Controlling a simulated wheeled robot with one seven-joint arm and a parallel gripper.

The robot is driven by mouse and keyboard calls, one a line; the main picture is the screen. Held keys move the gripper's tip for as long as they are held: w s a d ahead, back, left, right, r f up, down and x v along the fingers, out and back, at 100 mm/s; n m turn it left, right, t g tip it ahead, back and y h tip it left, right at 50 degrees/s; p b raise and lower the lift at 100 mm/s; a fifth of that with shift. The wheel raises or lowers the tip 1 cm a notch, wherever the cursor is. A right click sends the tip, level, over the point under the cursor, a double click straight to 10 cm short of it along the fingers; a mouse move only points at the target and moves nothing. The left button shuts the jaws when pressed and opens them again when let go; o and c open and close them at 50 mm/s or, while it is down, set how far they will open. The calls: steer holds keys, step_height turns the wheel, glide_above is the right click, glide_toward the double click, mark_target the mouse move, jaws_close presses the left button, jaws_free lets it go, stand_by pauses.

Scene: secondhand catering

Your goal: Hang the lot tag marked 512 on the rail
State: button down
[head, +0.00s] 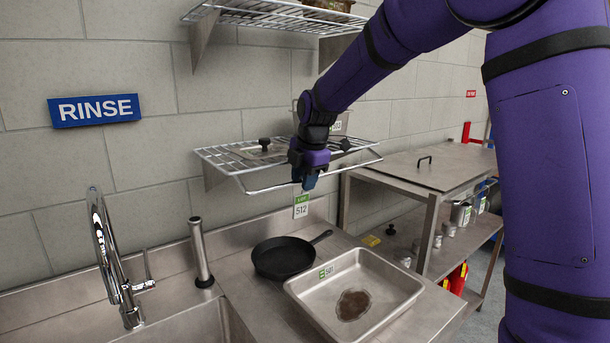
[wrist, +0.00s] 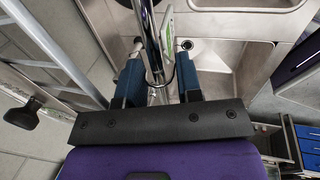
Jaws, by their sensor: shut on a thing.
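The lot tag marked 512 (head: 301,208) is white with a green top band. It hangs upright just below my gripper (head: 306,184) in the head view. In the wrist view the tag (wrist: 168,38) shows nearly edge-on beyond the blue fingers (wrist: 160,82), with a dark loop near them. My gripper is shut on the tag's upper part. The chrome rail (head: 262,189) runs along the front of the lower wire shelf, right at my gripper. A chrome bar (wrist: 149,40) passes between the fingers in the wrist view. Whether the loop is around the rail, I cannot tell.
The wire shelf (head: 222,154) holds a lid with a dark knob. Below are a black skillet (head: 283,258) and a steel pan (head: 392,312) tagged 541. A sink with a tall tap (head: 108,260) lies left, and a steel table (head: 420,168) stands right.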

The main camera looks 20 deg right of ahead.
steer(key=shift+f, duration=0.1)
steer(key=c, duration=0.7)
jaws_free()
steer(key=a+v, duration=0.1)
steer(key=v, duration=0.8)
steer(key=s+d+r+m, duration=0.3)
steer(key=s+r+m, duration=0.15)
steer(key=s, duration=0.45)
steer(key=s+d+f+m, duration=0.1)
steer(key=s+f+m, duration=0.1)
steer(key=s+m, duration=0.3)
steer(key=s+d+f+m+t, duration=0.1)
steer(key=s+f+m, duration=0.2)
steer(key=s, duration=0.9)
steer(key=s+d+f+m+t+h, duration=0.1)
steer(key=s+d+f+m, duration=0.1)
steer(key=s+m, duration=0.6)
steer(key=shift+s+f+m, duration=0.4)
steer(key=shift+m, duration=0.35)
